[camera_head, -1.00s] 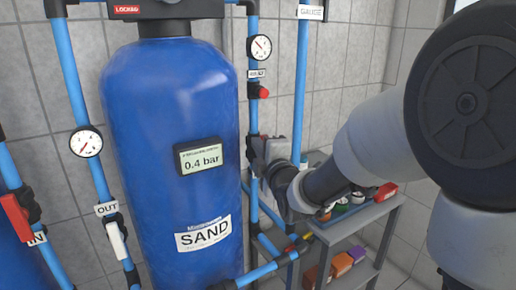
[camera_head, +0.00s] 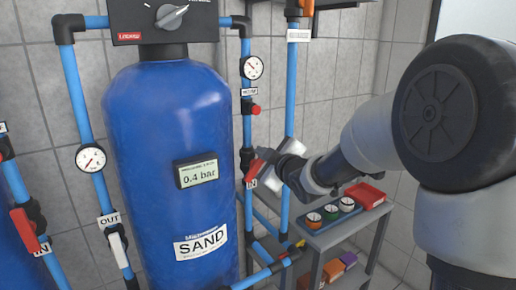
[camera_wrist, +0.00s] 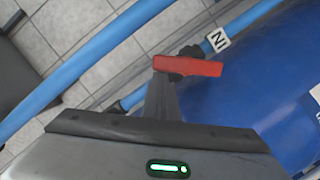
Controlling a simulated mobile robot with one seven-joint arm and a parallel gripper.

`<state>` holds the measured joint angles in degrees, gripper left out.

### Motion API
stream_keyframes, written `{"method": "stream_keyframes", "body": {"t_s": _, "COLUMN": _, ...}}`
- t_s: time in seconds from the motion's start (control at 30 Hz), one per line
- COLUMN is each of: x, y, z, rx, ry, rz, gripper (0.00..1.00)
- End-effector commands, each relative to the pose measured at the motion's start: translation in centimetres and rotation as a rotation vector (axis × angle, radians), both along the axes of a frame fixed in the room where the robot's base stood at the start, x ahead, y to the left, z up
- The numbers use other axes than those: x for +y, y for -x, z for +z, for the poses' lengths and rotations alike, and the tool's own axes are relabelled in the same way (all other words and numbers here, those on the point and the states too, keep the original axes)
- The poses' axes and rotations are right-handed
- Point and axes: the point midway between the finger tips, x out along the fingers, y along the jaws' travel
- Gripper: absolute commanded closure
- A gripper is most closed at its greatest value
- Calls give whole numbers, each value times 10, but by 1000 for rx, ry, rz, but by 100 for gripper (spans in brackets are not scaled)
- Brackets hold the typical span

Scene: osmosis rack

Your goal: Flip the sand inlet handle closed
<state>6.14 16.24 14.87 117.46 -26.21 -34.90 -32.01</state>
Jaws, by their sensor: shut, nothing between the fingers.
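The sand inlet handle is a red lever on a black valve, and it shows in the wrist view (camera_wrist: 190,67) beside a white IN label (camera_wrist: 217,39). The lever lies at an angle across the blue pipe there. In the head view the red handle (camera_head: 252,170) is small, right of the blue SAND tank (camera_head: 160,130), and partly hidden by my gripper (camera_head: 268,157). My gripper is shut and empty. In the wrist view its dark fingers (camera_wrist: 162,88) reach up to the lever's left part; I cannot tell whether they touch it.
Blue pipes run on both sides of the tank. A white OUT handle (camera_head: 119,249) and another red handle (camera_head: 25,230) are at left. A gauge (camera_head: 252,67) and red knob (camera_head: 255,109) sit above the inlet. A grey shelf (camera_head: 325,240) with small items stands below my arm.

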Motion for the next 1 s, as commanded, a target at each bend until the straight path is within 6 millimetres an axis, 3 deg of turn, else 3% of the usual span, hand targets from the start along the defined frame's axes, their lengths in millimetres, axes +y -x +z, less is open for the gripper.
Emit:
{"method": "stream_keyframes", "body": {"t_s": 0.27, "x": -13, "y": -8, "z": 3, "rx": 151, "ry": -218, "rz": -4, "gripper": 100}}
{"method": "stream_keyframes", "body": {"t_s": 0.7, "x": -27, "y": -18, "z": -11, "rx": 363, "ry": -537, "rz": -3, "gripper": 100}}
{"method": "stream_keyframes", "body": {"t_s": 1.0, "x": -30, "y": -20, "z": -19, "rx": 407, "ry": -601, "rz": 0, "gripper": 100}}
